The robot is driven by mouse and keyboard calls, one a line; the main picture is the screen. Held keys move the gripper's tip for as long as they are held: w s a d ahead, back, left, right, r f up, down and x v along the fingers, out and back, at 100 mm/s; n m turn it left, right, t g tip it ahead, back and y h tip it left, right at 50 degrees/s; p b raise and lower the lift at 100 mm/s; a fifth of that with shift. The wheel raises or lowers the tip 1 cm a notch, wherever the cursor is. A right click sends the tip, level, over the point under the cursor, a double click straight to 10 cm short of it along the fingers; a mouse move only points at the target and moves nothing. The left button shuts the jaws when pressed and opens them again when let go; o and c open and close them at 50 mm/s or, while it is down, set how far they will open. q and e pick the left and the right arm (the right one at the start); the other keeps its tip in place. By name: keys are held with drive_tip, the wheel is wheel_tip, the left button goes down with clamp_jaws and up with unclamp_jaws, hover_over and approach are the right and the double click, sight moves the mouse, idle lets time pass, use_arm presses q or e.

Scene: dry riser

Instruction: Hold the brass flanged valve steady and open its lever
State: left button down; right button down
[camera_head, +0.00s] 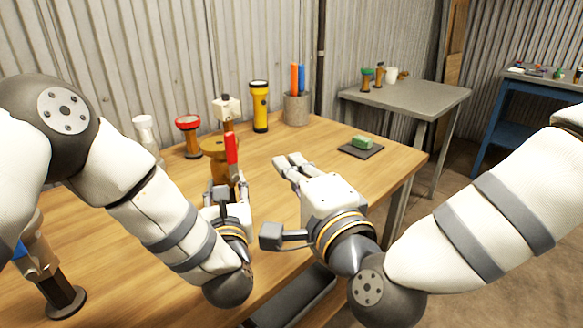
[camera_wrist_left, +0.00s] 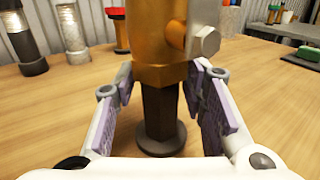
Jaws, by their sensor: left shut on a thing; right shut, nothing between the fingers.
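The brass flanged valve (camera_head: 214,148) stands upright on the wooden table, partly hidden by my left gripper. Its red lever (camera_head: 231,150) points upward in the head view. The left wrist view shows its brass body (camera_wrist_left: 165,60) with a bolt head on the right, above a dark hexagonal stem (camera_wrist_left: 161,118) and a round foot. My left gripper (camera_head: 228,190) is shut on the valve, its fingers on either side of the lower part. My right gripper (camera_head: 286,164) is shut and empty, to the right of the valve and apart from the lever.
Behind the valve stand a red-topped valve (camera_head: 188,136), a yellow flashlight (camera_head: 260,106) and a grey cup (camera_head: 296,108) of markers. A green block (camera_head: 362,142) lies on a dark pad at the right. Another valve (camera_head: 45,270) stands at front left. Table space between the right gripper and pad is clear.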

use_arm(q)
drive_tip(key=c, duration=0.9)
unclamp_jaws()
